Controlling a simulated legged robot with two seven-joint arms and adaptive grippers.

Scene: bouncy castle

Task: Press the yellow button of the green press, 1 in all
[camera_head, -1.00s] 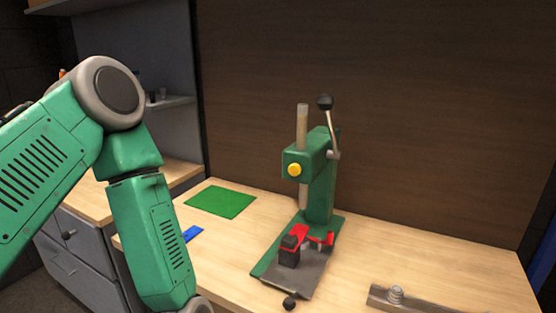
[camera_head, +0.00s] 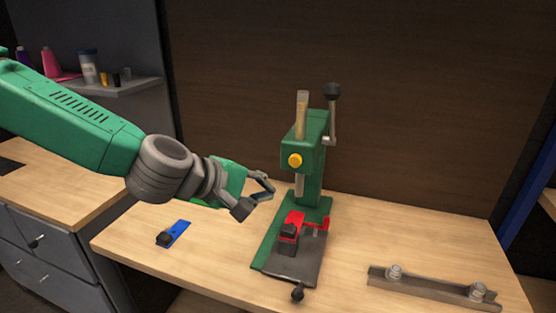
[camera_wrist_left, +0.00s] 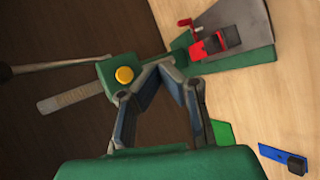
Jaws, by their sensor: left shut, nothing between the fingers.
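The green press (camera_head: 313,170) stands upright on the wooden table, with a lever ending in a black ball at its top right. Its round yellow button (camera_head: 295,160) faces forward on the press head. My left gripper (camera_head: 264,193) is to the left of the press and a little lower than the button, apart from it in the head view. Its fingers come together at the tips with nothing between them. In the left wrist view, the yellow button (camera_wrist_left: 124,75) shows just left of the fingertips (camera_wrist_left: 160,66). My right gripper is not in view.
A red and black clamp (camera_head: 290,231) sits on the press base. A blue piece with a black end (camera_head: 174,233) lies on the table at left. A metal rail with bolts (camera_head: 432,285) lies at right. A shelf with bottles (camera_head: 115,84) is at back left.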

